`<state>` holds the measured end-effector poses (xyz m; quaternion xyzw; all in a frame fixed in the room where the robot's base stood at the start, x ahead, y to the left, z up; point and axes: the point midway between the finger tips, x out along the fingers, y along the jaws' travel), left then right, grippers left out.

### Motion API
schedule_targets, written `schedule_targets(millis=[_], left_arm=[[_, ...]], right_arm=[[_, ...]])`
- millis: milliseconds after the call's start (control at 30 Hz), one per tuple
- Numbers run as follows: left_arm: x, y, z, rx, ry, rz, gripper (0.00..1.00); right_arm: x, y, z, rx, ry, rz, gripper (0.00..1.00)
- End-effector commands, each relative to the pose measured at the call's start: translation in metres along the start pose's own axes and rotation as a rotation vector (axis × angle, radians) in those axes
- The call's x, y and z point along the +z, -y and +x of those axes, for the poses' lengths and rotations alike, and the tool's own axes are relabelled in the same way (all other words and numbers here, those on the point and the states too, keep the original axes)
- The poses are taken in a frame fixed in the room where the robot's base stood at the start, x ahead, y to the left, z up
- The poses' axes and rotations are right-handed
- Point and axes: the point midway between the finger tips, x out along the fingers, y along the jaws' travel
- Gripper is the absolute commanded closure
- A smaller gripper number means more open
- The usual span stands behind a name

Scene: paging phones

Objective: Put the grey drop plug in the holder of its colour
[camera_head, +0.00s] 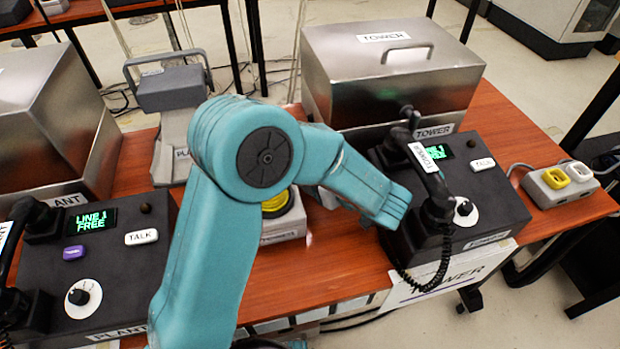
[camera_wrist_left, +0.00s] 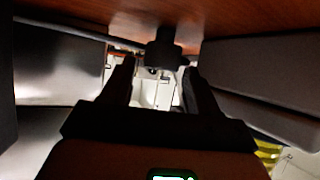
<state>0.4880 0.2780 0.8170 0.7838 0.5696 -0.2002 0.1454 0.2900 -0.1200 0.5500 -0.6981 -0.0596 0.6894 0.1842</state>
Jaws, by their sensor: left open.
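A grey socket block (camera_head: 563,187) sits at the right end of the table, with a yellow piece (camera_head: 555,178) and a pale grey-white piece (camera_head: 577,171) on top and thin cables running behind. I cannot tell which of these is the drop plug or its holder. My left arm reaches right, its far end beside the TOWER phone; its gripper is hidden in the head view. In the wrist view my left gripper (camera_wrist_left: 160,88) is open. A small dark object (camera_wrist_left: 163,50) shows between or beyond its fingers; it is too dark to identify. My right gripper is not in view.
The TOWER phone (camera_head: 440,190) with its handset and coiled cord stands left of the block. Large metal boxes, one marked TOWER (camera_head: 395,75), stand behind. The PLANT phone (camera_head: 95,265) is at left.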

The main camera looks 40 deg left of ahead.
Motion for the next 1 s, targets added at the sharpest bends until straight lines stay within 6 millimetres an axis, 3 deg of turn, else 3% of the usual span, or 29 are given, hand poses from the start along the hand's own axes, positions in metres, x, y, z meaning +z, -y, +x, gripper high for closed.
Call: schedule_targets(millis=[100, 333, 367, 467, 500, 633, 667, 1000], left_arm=[[0.0, 0.0, 0.012, -0.001, 0.0, 0.0, 0.41], [0.0, 0.0, 0.014, 0.0, 0.0, -0.001, 0.41], [0.0, 0.0, 0.014, 0.0, 0.0, -0.001, 0.44], [0.0, 0.0, 0.014, 0.0, 0.0, -0.001, 0.76], [0.0, 0.0, 0.014, 0.0, 0.0, -0.001, 0.82], [0.0, 0.0, 0.014, 0.001, 0.0, -0.001, 0.82], [0.0, 0.0, 0.014, 0.001, 0.0, -0.001, 0.87], [-0.01, -0.001, 0.009, 0.002, -0.001, -0.005, 0.87]], right_arm=[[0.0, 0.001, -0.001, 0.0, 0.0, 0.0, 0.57], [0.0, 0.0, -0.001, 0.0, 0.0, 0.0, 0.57], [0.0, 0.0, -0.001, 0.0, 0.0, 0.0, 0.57], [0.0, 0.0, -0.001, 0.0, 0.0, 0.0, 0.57], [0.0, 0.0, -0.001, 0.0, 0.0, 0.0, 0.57], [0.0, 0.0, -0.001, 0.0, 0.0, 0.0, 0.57], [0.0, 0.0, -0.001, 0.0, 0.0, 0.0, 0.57], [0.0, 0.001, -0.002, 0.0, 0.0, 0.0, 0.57]])
